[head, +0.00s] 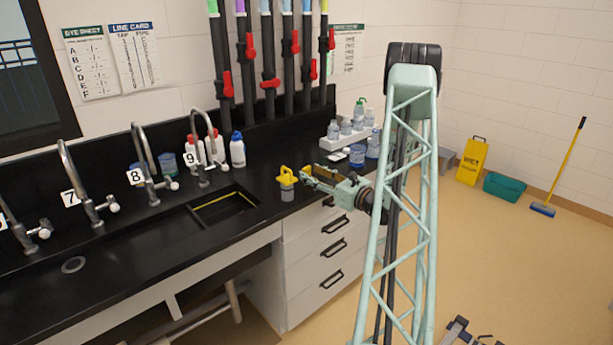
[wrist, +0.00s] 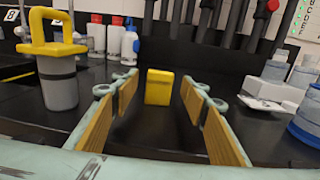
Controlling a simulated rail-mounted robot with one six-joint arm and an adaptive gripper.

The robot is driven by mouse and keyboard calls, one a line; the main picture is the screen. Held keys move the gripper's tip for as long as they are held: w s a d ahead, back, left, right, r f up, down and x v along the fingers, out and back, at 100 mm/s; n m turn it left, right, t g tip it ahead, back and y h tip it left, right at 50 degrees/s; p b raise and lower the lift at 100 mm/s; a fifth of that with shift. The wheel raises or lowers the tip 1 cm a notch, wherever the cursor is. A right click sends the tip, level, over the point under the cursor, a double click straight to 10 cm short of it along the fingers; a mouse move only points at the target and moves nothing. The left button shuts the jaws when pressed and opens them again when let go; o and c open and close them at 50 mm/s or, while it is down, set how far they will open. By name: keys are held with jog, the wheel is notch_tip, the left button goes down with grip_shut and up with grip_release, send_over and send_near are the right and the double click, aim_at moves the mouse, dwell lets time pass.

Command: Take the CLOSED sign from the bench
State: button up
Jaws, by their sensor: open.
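A small yellow upright block (wrist: 158,88) stands on the black bench in the wrist view, between the lines of my two fingers and near their tips. It may be the CLOSED sign, but no lettering can be read on it. My gripper (head: 310,179) is low over the bench's right part, pointing left. In the wrist view its fingers (wrist: 159,78) with ribbed yellow pads are spread apart, with nothing held between them.
A grey jar with a yellow loop handle (head: 287,183) stands close left of my gripper; it also shows in the wrist view (wrist: 58,75). Bottles on a white tray (head: 347,138) stand behind on the right. The sink (head: 222,208) lies left. Pipes with red valves rise behind.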

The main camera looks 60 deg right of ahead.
aim_at(308, 171)
jog(key=shift+w+d, duration=0.15)
jog(key=shift+w, duration=0.75)
jog(key=shift+w+d, duration=0.15)
jog(key=shift+w, duration=0.7)
jog(key=shift+c, duration=0.3)
jog(key=c, duration=0.8)
